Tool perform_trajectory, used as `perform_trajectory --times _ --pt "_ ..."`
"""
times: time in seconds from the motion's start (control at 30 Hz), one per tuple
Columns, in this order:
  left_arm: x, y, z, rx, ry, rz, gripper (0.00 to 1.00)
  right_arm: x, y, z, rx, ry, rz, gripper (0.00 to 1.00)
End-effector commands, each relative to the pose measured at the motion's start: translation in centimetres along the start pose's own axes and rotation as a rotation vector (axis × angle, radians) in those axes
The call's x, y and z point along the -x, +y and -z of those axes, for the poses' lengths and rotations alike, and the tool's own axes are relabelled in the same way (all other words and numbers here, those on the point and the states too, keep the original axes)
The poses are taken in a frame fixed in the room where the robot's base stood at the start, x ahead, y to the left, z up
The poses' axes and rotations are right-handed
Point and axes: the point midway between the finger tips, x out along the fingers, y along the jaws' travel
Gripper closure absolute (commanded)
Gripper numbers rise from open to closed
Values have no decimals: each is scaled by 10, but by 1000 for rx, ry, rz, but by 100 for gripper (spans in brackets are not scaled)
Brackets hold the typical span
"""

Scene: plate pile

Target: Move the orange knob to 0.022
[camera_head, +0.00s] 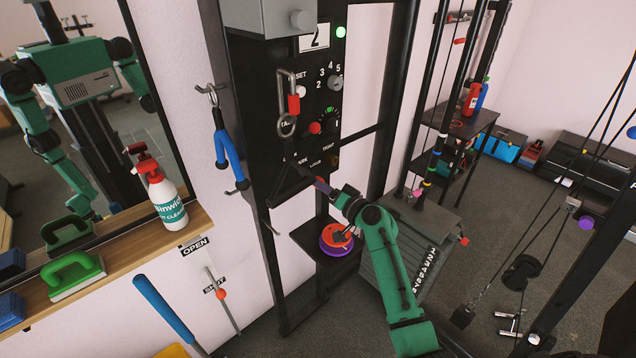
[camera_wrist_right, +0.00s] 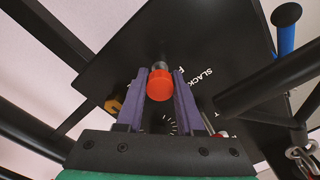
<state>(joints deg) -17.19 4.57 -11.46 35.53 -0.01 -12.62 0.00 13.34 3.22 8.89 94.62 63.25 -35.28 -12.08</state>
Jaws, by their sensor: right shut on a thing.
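A black control panel (camera_head: 310,90) stands on an upright post, with several knobs, dials and labels. In the right wrist view an orange-red knob (camera_wrist_right: 160,85) on a short metal shaft sits between the two purple fingers of my right gripper (camera_wrist_right: 160,84), near the label "SLACK". The gripper is shut on it. In the head view my right gripper (camera_head: 321,186) reaches the panel's lower end, and its fingers partly hide the knob there. A smaller yellow-orange knob (camera_wrist_right: 113,103) sits left of the fingers. My left gripper is not in view.
Purple and orange discs (camera_head: 337,246) lie below my right wrist. Hooks with a blue handle (camera_head: 229,155) hang left of the panel. A wooden shelf (camera_head: 125,235) holds a spray bottle (camera_head: 166,200) under a mirror.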

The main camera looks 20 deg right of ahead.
Motion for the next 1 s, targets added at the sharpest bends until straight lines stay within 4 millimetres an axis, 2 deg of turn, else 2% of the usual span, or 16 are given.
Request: perform_trajectory --times 0.47,0.7,0.97,1.0 --pt "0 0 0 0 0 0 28 0 0 0 0 0 0 100" --pt "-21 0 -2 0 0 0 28 -24 2 -3 1 0 3 100" --pt "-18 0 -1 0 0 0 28 -26 0 0 0 0 1 100" --pt "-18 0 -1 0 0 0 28 -26 0 0 0 0 1 52"
